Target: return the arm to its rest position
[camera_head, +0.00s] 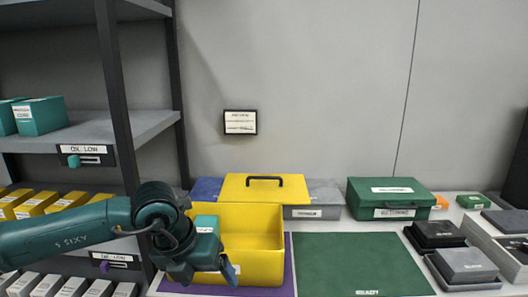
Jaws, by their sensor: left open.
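My left arm (70,232) is dark teal and comes in from the left. Its left gripper (230,270) is open and hangs in front of the yellow case (262,262), at its left part. I cannot tell if it touches the case. The case stands open with its lid raised behind and a dark handle on the lid. A teal box (206,223) with a pale label shows at the case's left side, partly hidden by my wrist. My right gripper is out of view.
A shelf rack (150,128) with teal and yellow boxes stands close to my left arm. The green mat (358,265) is bare. A closed green case (390,190) stands behind it. Dark and grey boxes (465,262) sit to the right. A purple mat (290,280) lies under the yellow case.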

